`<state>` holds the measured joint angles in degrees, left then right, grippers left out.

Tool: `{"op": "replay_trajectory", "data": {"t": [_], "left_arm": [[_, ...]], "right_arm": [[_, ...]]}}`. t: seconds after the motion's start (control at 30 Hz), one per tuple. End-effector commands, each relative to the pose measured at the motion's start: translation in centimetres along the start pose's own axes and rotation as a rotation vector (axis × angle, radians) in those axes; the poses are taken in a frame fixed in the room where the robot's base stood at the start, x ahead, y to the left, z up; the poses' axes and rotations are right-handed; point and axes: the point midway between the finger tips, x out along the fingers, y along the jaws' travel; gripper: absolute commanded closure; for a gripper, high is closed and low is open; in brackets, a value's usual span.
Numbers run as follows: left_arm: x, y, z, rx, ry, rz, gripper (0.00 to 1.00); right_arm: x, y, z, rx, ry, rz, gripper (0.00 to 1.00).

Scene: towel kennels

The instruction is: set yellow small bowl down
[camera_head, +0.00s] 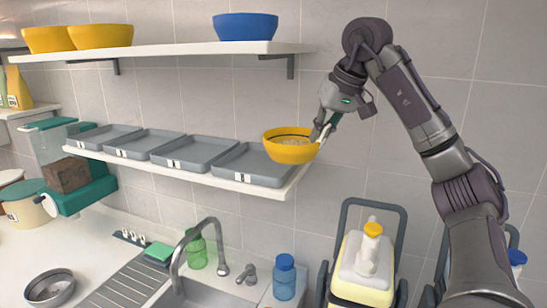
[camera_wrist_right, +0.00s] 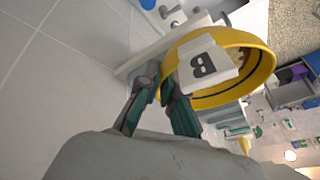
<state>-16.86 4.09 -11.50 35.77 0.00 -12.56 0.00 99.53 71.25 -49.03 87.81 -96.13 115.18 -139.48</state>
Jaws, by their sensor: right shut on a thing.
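The small yellow bowl (camera_head: 291,152) is at the right end of the lower shelf, in front of and partly over the rightmost grey tray (camera_head: 243,165). My right gripper (camera_head: 321,133) is shut on the bowl's right rim. The bowl is roughly upright; I cannot tell whether its base touches the tray. My left gripper is not in view.
Several grey trays line the lower shelf (camera_head: 165,165). The upper shelf (camera_head: 180,49) holds yellow bowls (camera_head: 101,36) and a blue bowl (camera_head: 245,27). Below are a faucet (camera_head: 206,235), a green bottle (camera_head: 196,250), a blue bottle (camera_head: 284,277) and a yellow-capped dispenser (camera_head: 370,250).

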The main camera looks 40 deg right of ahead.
Motion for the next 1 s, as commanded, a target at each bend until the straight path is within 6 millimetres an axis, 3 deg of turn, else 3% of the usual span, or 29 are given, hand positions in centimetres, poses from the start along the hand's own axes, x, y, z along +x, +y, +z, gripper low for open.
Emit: {"op": "replay_trajectory", "data": {"t": [0.03, 0.3, 0.57, 0.83, 1.0], "left_arm": [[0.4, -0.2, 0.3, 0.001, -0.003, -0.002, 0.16], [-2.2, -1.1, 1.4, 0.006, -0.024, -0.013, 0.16], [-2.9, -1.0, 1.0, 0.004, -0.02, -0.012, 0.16], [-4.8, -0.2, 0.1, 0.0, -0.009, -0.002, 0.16], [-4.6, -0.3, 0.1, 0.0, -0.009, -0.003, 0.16]], "right_arm": [[1.3, -0.5, -0.5, -0.001, -0.007, -0.001, 1.0], [5.7, -2.3, -4.0, 0.0, -0.005, 0.0, 1.0], [7.8, -3.0, -5.2, -0.001, -0.004, -0.001, 1.0], [11.1, -3.8, -6.8, 0.0, -0.004, 0.0, 1.0], [11.6, -3.8, -6.8, 0.0, -0.001, -0.002, 1.0]]}}
